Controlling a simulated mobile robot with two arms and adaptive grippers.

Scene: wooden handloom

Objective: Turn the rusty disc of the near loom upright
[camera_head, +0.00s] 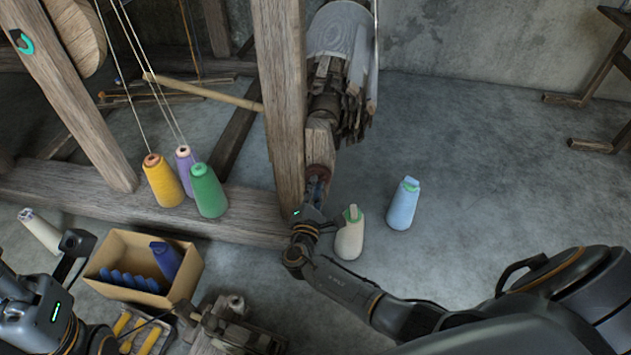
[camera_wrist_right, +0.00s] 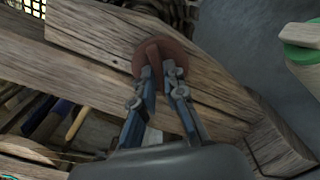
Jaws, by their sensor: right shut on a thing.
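The rusty disc (camera_wrist_right: 172,50) is a round red-brown plate with a raised ridge across it, set on the face of a wooden beam of the near loom (camera_head: 283,100). In the head view the disc (camera_head: 319,171) shows small, at the lower end of a short wooden piece beside the post. My right gripper (camera_head: 317,188) is shut on the disc's ridge; in the right wrist view its two fingertips (camera_wrist_right: 160,73) hug the ridge from both sides. They cover part of the disc. My left arm is at the lower left of the head view; its fingers cannot be made out.
Yellow (camera_head: 163,181), purple (camera_head: 184,167) and green (camera_head: 208,190) cones stand on the loom's lower beam. A cream cone (camera_head: 349,236) and a blue cone (camera_head: 403,204) stand right of my right gripper. A cardboard box (camera_head: 128,288) sits lower left.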

